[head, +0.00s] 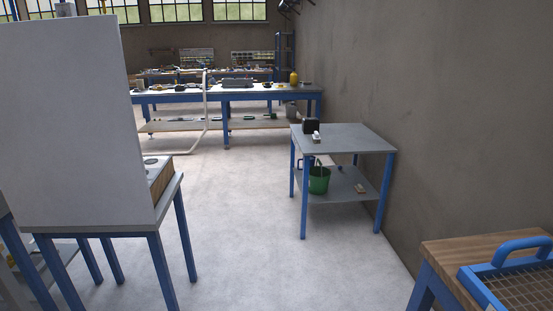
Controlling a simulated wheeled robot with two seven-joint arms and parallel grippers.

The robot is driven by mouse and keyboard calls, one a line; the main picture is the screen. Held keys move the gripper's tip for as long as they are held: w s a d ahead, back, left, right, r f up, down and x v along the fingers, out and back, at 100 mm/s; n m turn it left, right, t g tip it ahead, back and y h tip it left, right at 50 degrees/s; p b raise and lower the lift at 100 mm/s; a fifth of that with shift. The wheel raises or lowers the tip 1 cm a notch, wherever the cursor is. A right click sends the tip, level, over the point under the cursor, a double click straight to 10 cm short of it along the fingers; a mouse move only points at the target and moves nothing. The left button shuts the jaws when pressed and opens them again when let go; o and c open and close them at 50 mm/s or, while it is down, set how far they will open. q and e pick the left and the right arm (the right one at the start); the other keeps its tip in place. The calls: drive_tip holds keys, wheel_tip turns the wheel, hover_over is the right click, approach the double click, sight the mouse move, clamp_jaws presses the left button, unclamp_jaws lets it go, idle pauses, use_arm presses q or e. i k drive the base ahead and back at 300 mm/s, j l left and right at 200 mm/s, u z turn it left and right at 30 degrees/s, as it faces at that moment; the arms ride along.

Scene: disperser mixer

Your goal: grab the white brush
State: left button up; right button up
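No brush can be made out for certain. A small white object (316,137) lies on the top of the grey table with blue legs (355,140), beside a black box-like thing (311,126). It is too small to tell whether it is the white brush. A small pale, partly reddish object (360,188) lies on that table's lower shelf, also too small to name. Neither of my grippers is in view.
A green bucket (319,180) stands on the lower shelf. A large white panel (75,125) blocks the left, on a blue-legged table. A wooden-topped bench (475,248) with a blue-framed mesh tray (515,290) is at the lower right. The middle floor (235,220) is clear.

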sight(316, 137)
drive_tip(key=i, duration=2.65)
